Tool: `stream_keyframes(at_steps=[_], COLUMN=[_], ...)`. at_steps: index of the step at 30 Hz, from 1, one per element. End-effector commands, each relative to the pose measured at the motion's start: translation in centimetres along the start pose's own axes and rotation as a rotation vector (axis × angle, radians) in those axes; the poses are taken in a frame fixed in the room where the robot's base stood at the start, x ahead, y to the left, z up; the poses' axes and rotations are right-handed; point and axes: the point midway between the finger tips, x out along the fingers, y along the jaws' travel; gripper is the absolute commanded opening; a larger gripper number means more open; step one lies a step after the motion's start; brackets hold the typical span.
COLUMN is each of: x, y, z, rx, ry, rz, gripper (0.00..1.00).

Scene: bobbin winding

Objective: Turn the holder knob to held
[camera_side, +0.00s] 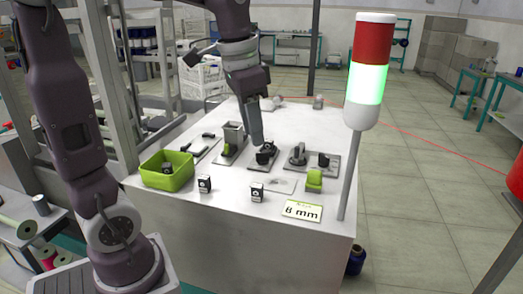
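My gripper (257,141) points down over the middle of the white table (230,206). Its tip is right at a black knob (265,155) on a small grey plate, which I take to be the holder knob. Whether the fingers touch or grip the knob cannot be told at this size. The knob's setting is not readable. Just right of it, another grey plate (298,168) carries a metal part and a second dark knob (323,160).
A green bin (167,170) stands at the table's left. A grey upright block (233,138) is left of my gripper. The table's back is mostly clear.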

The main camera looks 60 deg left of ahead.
Motion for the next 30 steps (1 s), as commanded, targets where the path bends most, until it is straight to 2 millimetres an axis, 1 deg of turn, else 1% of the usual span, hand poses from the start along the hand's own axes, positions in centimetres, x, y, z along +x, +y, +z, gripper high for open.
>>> stream_keyframes(at_steps=[1, 3, 6, 8, 11, 15, 19, 23, 29, 30], x=[1.2, 2.8, 4.4, 5.0, 6.2, 9.0, 11.1, 12.0, 12.0, 12.0], y=[-2.4, -5.1, -7.6, -8.3, -8.5, -8.2, -8.1, -8.0, -8.0, -8.0], z=[-1.5, -2.9, -3.9, -4.1, -4.0, -3.5, -3.1, -3.0, -3.0, -3.0], rx=[0.022, 0.068, 0.112, 0.126, 0.133, 0.133, 0.134, 0.134, 0.133, 0.133], ry=[-0.050, -0.102, -0.148, -0.160, -0.167, -0.166, -0.165, -0.163, -0.162, -0.162], rz=[0.016, 0.038, 0.062, 0.070, 0.075, 0.075, 0.074, 0.072, 0.071, 0.071], gripper=[0.33, 0.33, 0.33, 0.33, 0.33, 0.33, 0.33, 0.33, 0.33, 0.29])
